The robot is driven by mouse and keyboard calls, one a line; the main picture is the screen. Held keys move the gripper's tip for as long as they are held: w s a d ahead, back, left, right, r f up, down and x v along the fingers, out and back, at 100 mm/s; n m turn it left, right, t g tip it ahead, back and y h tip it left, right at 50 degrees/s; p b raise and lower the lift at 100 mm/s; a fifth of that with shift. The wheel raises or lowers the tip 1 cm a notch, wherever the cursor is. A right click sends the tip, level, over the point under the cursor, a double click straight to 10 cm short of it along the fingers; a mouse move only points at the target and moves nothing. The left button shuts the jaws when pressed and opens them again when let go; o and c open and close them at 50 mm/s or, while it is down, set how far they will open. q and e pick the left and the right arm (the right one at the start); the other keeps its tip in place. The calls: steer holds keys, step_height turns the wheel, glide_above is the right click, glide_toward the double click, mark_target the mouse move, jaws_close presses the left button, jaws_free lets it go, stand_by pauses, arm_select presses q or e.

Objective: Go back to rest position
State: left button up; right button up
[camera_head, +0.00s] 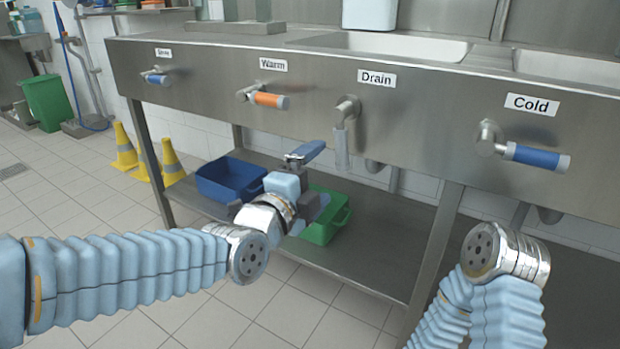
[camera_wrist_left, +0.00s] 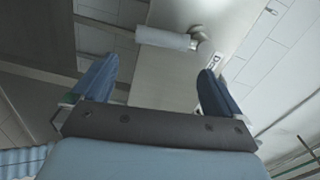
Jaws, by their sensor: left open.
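My left gripper (camera_head: 310,176) is in front of the steel sink counter (camera_head: 220,62), below and left of the Drain label (camera_head: 376,78). Its two blue fingers stand apart with nothing between them; the left wrist view also shows this gripper (camera_wrist_left: 155,75) open. The grey drain lever (camera_head: 341,148) hangs down from its metal valve, just right of the gripper and apart from it. A pale lever (camera_wrist_left: 163,38) shows beyond the fingers in the left wrist view. My right arm (camera_head: 497,285) is bent up at lower right; its gripper is not visible.
An orange warm lever (camera_head: 268,100) and a blue cold lever (camera_head: 537,157) stick out of the counter front. A blue crate (camera_head: 229,180) and a green crate (camera_head: 322,232) sit on the lower shelf (camera_head: 375,262). Yellow cones (camera_head: 172,163) stand at left. Tiled floor lies in front.

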arm_select(q)
steer(key=shift+v, duration=1.1)
steer(key=w+a+f+n+g+y, duration=0.1)
steer(key=a+f+n+g+y, duration=0.2)
steer(key=f, duration=0.7)
steer(key=w+a+f+n+g+y, duration=0.15)
steer(key=f+n, duration=0.25)
steer(key=f, duration=0.6)
steer(key=a+f+n+g+y, duration=0.1)
steer(key=a+f+n, duration=0.3)
steer(key=f, duration=0.6)
steer(key=s+a+f+n+g+p, duration=0.1)
steer(key=s+a+f+n+g, duration=0.25)
steer(key=s+f+n, duration=0.55)
steer(key=s+a+f+n+g, duration=0.3)
steer(key=s+f+n+g, duration=0.25)
steer(key=s+f, duration=0.7)
step_height(320, 180, up, 10)
steer(key=w+p, duration=0.1)
steer(key=p, duration=1)
steer(key=shift+w+d+f, duration=0.2)
steer(key=shift+d, duration=0.25)
